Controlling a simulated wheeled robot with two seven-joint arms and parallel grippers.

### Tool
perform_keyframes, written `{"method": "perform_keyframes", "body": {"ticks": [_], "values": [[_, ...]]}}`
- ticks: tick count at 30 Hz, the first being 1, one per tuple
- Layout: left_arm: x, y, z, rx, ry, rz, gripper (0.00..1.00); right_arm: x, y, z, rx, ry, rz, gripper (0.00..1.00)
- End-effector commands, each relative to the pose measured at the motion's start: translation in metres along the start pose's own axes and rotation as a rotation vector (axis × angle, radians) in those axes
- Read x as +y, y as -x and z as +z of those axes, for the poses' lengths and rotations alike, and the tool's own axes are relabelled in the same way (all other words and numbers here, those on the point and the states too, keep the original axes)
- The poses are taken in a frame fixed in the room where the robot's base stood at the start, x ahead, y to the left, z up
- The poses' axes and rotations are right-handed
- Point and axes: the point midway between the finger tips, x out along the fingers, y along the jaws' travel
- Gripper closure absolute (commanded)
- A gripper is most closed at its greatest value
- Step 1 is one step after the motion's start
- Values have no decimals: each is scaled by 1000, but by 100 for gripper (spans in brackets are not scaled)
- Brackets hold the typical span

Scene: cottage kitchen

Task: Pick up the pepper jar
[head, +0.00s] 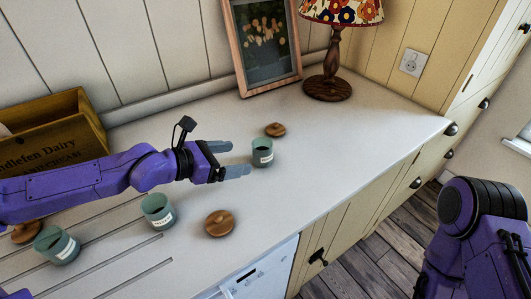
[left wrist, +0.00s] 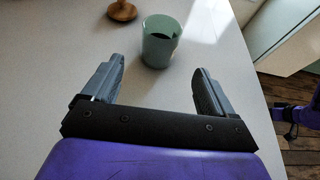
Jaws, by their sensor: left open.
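Several small green jars with pale labels stand upright on the counter, and I cannot read the labels well enough to tell which is pepper. One jar (head: 262,152) stands just ahead of my left gripper (head: 240,158). It is open-topped with dark contents, and also shows in the left wrist view (left wrist: 158,48). My left gripper (left wrist: 159,66) is open and empty, its two grey fingers pointing at this jar, which is not clasped. A second jar (head: 158,211) and a third jar (head: 56,246) stand nearer the front left. My right arm shows at the right; its gripper is not visible.
Round wooden lids lie on the counter (head: 350,150): one lid (head: 275,129) behind the nearest jar, another lid (head: 219,223) in front. A wooden crate (head: 60,130), picture frame (head: 262,45) and lamp (head: 327,85) stand along the back. The counter right of the jar is clear.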

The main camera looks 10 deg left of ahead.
Motion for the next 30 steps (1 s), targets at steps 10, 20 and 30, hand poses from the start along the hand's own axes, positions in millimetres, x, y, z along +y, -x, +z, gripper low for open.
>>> {"method": "perform_keyframes", "body": {"ticks": [10,20,30], "values": [[0,-52,-5,2,-2,1,14,-4,-40,16,0,0,0,18],[0,-103,1,2,-1,-2,14,-5,-56,23,1,0,0,18],[0,-105,4,0,-1,0,43,-5,-55,22,1,0,0,18]]}}
